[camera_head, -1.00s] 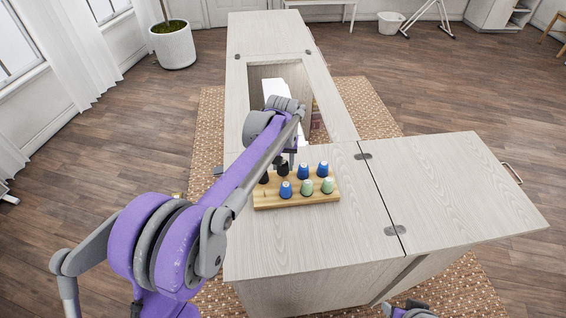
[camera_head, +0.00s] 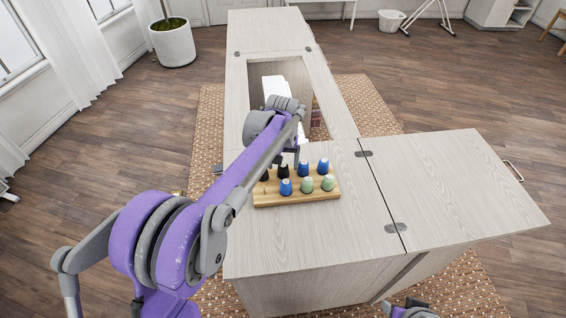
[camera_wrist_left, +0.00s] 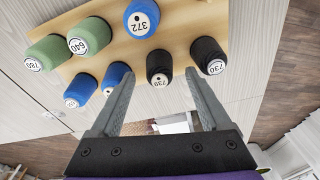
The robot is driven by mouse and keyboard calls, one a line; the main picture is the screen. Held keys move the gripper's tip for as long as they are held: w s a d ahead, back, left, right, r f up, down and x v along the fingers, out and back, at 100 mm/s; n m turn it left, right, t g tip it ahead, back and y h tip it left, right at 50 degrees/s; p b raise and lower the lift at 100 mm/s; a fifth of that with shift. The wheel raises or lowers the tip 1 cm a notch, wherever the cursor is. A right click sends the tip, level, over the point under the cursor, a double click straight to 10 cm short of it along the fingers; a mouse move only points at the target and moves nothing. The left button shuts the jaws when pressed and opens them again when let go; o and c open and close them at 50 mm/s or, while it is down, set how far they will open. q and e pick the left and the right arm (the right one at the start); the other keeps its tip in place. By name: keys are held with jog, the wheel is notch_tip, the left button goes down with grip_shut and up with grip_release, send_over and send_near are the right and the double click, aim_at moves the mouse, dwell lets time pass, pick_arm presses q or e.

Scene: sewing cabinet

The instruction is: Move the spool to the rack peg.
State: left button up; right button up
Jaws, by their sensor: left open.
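The wooden rack (camera_head: 297,201) stands on the cabinet top in the head view and holds several spools. At its left are two black spools, one (camera_head: 264,176) and another (camera_head: 284,171); blue and green spools stand to their right. A small bare peg (camera_head: 265,190) seems to show at the front left. My left gripper (camera_wrist_left: 158,76) is open and comes from the rack's far side. In the left wrist view the black spool marked 739 (camera_wrist_left: 159,68) appears between its fingertips; contact is unclear. The black spool marked 730 (camera_wrist_left: 208,55) is just outside one finger.
Behind the rack is the cabinet's opening with a white machine (camera_head: 286,89). The side leaf (camera_head: 455,190) on the right is clear.

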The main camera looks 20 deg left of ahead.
pick_arm(q)
notch_tip(320, 180, up, 11)
jog(key=s+p, duration=0.1)
jog(key=shift+s+d, duration=0.15)
jog(key=shift+f, duration=0.15)
dwell(0.4)
jog(key=s+r+m+t+p, duration=0.1)
jog(key=s+r+t+p, duration=0.2)
jog(key=s, duration=1)
jog(key=s+f+m+p, duration=0.1)
jog(key=s+f+p, duration=0.1)
jog(key=s, duration=0.5)
jog(key=s+f+t+p, duration=0.1)
jog(key=s+f+p, duration=0.1)
jog(key=s, duration=0.6)
jog(key=shift+d+f+m+p, duration=0.4)
jog(key=shift+f, duration=0.1)
